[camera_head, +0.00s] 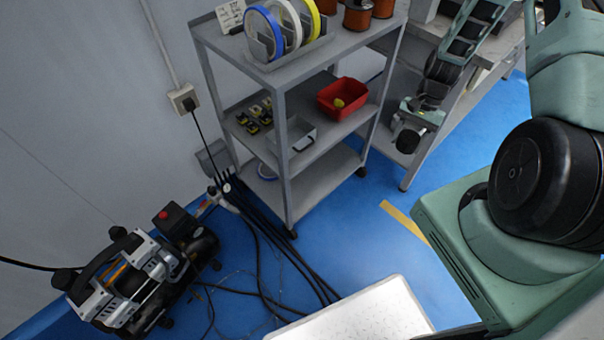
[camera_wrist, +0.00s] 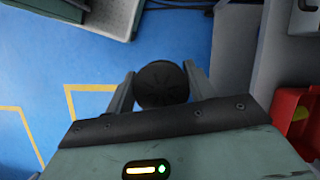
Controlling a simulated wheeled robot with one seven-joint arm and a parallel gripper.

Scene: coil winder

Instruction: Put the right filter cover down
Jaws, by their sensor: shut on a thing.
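The filter cover is a round black cap (camera_wrist: 162,84) with a ribbed face, held between the two grey fingers of my gripper (camera_wrist: 160,80) in the wrist view. In the head view the dark cap (camera_head: 408,141) shows small below my gripper (camera_head: 410,124), in the air beside the right side of the shelf cart. My gripper is shut on it. A compressor-like machine (camera_head: 135,280) with a black and white body and a red knob stands on the floor at lower left, far from my gripper.
Black cables (camera_head: 285,250) run over the blue floor. A white speckled surface (camera_head: 360,315) lies at the bottom. Floor near the yellow line (camera_head: 403,222) is clear.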

